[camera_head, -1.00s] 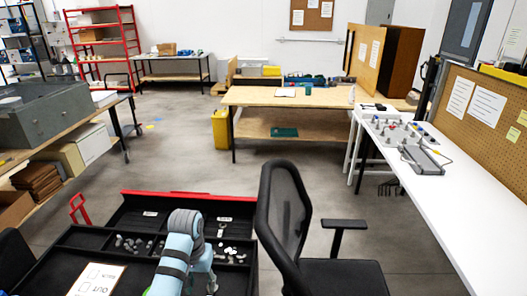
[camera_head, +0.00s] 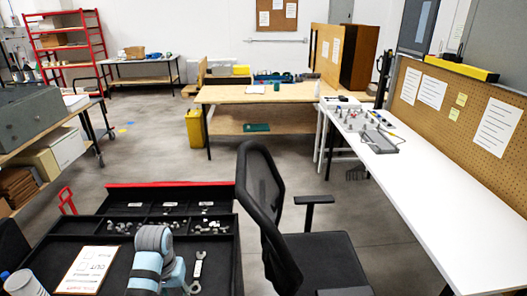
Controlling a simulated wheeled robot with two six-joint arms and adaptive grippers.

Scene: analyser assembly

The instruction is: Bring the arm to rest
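One of my arms, light blue with dark grey bands, comes up from the bottom edge at lower left. It stands over the black compartment tray (camera_head: 115,232). Only its links show. I cannot tell from this view which of my two arms it is. Neither gripper shows in the head view, so what they hold is hidden.
A grey wrench (camera_head: 197,270), a clipboard with a paper (camera_head: 88,270) and small grey parts (camera_head: 185,225) lie in the tray. A black office chair (camera_head: 262,195) stands close to its right. A white table (camera_head: 420,200) runs along the right. Open floor (camera_head: 165,160) lies behind the tray.

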